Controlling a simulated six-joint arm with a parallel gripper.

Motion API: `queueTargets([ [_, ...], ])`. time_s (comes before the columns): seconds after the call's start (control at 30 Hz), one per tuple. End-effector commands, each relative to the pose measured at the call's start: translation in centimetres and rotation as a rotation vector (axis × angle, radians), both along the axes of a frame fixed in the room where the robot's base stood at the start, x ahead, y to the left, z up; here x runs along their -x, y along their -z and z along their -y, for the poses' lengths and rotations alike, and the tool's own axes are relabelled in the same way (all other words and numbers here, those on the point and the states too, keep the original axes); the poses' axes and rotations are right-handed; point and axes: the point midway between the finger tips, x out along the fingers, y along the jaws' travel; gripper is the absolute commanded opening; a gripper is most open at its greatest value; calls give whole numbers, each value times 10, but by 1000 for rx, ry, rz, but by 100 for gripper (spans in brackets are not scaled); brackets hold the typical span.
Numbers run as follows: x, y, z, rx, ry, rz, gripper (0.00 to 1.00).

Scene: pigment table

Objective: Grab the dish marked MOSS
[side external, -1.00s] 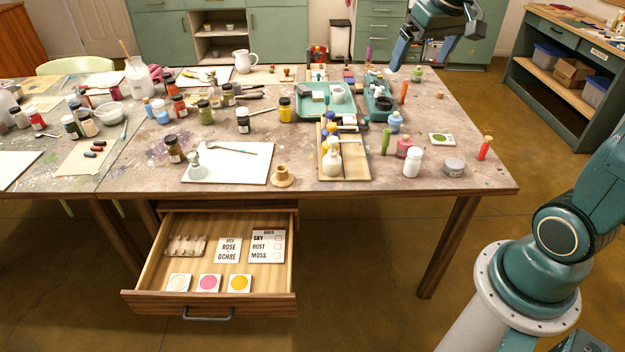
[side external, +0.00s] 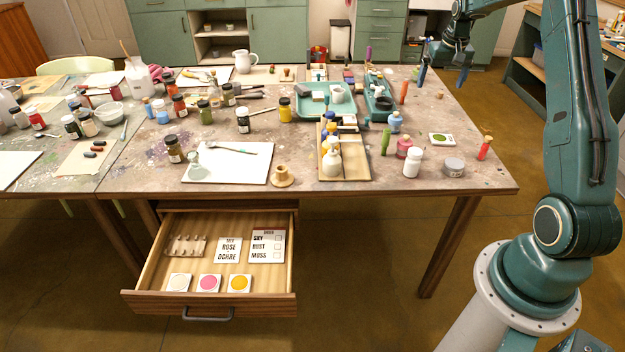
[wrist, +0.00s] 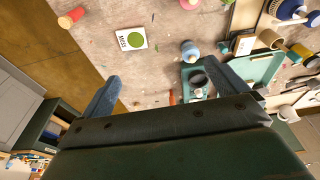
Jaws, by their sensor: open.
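The dish marked MOSS is a small white square dish with a green round of pigment. It lies flat on the right part of the table in the side view (side external: 441,139), and its MOSS label is readable in the wrist view (wrist: 132,40). My gripper (side external: 446,80) is open and empty above the table's far right edge, behind the dish and apart from it. In the wrist view its two fingers (wrist: 172,92) are spread wide, with the dish beyond them, up and to the left. Nothing covers the dish.
A red bottle (side external: 485,149), a grey jar (side external: 454,167), a white bottle (side external: 412,162), a pink bottle (side external: 404,148) and a blue bottle (side external: 395,122) stand around the dish. A teal tray (side external: 300,109) lies further left. An open drawer (side external: 210,309) juts from the front.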

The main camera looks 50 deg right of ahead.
Motion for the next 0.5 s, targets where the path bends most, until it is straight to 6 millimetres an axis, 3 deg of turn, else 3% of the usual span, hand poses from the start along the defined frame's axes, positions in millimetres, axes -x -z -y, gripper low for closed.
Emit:
queueTargets([
  [0.03, 5, 16, 16, -9, 25, -8, 98],
  [0.2, 21, 53, 55, -26, 83, -22, 98],
  [0.33, 30, 72, 73, -33, 111, -29, 98],
  [0.5, 34, 81, 81, -37, 124, -31, 98],
])
